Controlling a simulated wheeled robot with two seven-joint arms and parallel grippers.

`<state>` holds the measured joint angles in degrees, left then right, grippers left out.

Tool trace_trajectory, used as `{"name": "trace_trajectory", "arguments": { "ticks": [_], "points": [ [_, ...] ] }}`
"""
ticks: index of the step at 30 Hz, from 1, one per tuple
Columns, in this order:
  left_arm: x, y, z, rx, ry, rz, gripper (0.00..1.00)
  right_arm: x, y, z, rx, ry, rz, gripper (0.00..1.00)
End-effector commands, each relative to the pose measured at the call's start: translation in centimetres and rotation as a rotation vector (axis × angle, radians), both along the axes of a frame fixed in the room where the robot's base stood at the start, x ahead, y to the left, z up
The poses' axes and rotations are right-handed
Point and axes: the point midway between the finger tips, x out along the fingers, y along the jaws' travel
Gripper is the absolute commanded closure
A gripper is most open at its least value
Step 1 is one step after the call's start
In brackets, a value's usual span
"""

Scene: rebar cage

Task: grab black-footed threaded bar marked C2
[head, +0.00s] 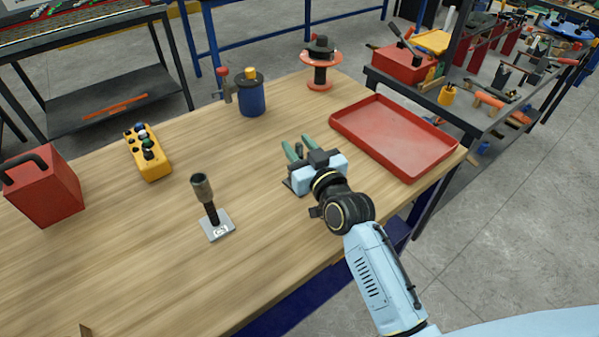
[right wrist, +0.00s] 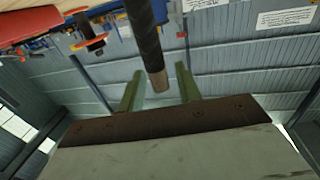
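My right gripper (head: 299,145) is low over the table, its green fingers pointing away and to the left. In the right wrist view a dark ribbed bar (right wrist: 147,45) with a tan end stands between the open fingers (right wrist: 158,85), with gaps on both sides. In the head view a dark tip shows between the fingers, and the edge of a dark foot (head: 289,186) shows beside the gripper; the rest is hidden. No C2 mark is readable there. Another upright bar (head: 211,213), with a grey-green sleeve, stands on a light grey marked foot (head: 218,229) to the left. My left gripper is not in view.
A red tray (head: 447,160) lies to the right. A spool (head: 320,75), a blue can (head: 250,98), a yellow control box (head: 158,166) and a red box (head: 50,190) stand on the table (head: 120,260).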

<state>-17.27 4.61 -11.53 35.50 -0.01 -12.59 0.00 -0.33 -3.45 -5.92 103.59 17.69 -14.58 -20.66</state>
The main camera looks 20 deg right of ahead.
Motion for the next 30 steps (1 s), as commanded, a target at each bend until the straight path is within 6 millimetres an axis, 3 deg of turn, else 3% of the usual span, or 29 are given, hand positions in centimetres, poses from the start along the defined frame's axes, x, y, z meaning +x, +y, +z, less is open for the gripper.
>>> {"name": "trace_trajectory", "arguments": {
  "ticks": [1, 7, 30],
  "points": [
    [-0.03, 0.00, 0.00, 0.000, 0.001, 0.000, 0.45, -0.02, 0.01, 0.00, 0.000, 0.000, 0.000, 0.73],
    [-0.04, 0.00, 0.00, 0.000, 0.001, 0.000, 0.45, -0.03, 0.00, 0.00, 0.000, 0.000, 0.000, 0.99],
    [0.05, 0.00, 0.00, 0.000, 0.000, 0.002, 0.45, -0.04, -0.03, -0.02, 0.000, 0.000, 0.000, 1.00]
  ]
}}
